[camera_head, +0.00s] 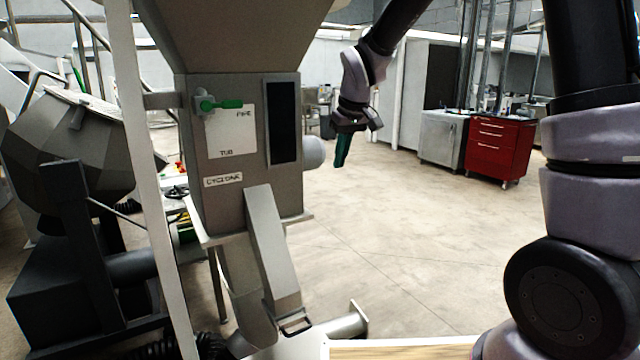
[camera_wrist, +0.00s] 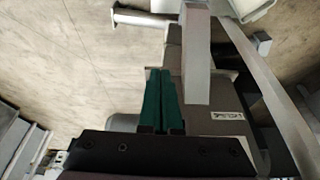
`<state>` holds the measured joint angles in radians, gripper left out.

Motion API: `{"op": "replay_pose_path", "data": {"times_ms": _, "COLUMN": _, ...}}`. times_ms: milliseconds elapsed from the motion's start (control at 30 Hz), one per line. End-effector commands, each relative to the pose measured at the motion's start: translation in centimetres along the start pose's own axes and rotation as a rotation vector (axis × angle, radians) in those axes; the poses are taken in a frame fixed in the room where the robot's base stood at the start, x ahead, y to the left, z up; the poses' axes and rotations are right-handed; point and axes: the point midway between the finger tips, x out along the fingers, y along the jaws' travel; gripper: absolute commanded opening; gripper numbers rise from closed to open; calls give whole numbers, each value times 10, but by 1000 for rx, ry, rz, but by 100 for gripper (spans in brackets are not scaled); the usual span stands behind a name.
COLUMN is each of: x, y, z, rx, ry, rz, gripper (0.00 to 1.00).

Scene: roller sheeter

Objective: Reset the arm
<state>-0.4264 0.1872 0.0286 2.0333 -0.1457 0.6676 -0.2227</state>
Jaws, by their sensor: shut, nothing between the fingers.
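My gripper (camera_head: 341,152) hangs from my arm near the top middle of the head view, pointing down. It is just right of the grey cyclone machine (camera_head: 235,190) and apart from it as far as I can tell. In the wrist view, the two green fingers of my gripper (camera_wrist: 162,74) lie close together with nothing between them. The grey machine (camera_wrist: 210,130) shows beyond the fingers there, with its label and chute.
The machine carries a green-handled lever (camera_head: 222,104). A slanted chute (camera_head: 272,255) and a pipe (camera_head: 350,322) reach low in front. A red tool cabinet (camera_head: 498,150) stands at the back right. The concrete floor (camera_head: 420,240) between is clear. A dark drum machine (camera_head: 75,150) is at left.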

Motion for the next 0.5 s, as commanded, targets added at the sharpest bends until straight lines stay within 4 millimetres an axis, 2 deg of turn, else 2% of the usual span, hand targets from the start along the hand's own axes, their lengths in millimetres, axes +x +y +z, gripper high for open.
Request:
{"op": "replay_pose_path", "data": {"times_ms": 33, "x": -28, "y": 16, "z": 10, "rx": 63, "ry": 26, "rz": 7, "gripper": 0}}
{"op": "replay_pose_path", "data": {"times_ms": 200, "x": -100, "y": 50, "z": 55, "rx": 259, "ry": 90, "rz": 18, "gripper": 0}}
{"op": "replay_pose_path", "data": {"times_ms": 400, "x": -166, "y": 72, "z": 120, "rx": 481, "ry": 174, "rz": 22, "gripper": 0}}
{"op": "replay_pose_path", "data": {"times_ms": 500, "x": -190, "y": 76, "z": 154, "rx": 586, "ry": 218, "rz": 21, "gripper": 0}}
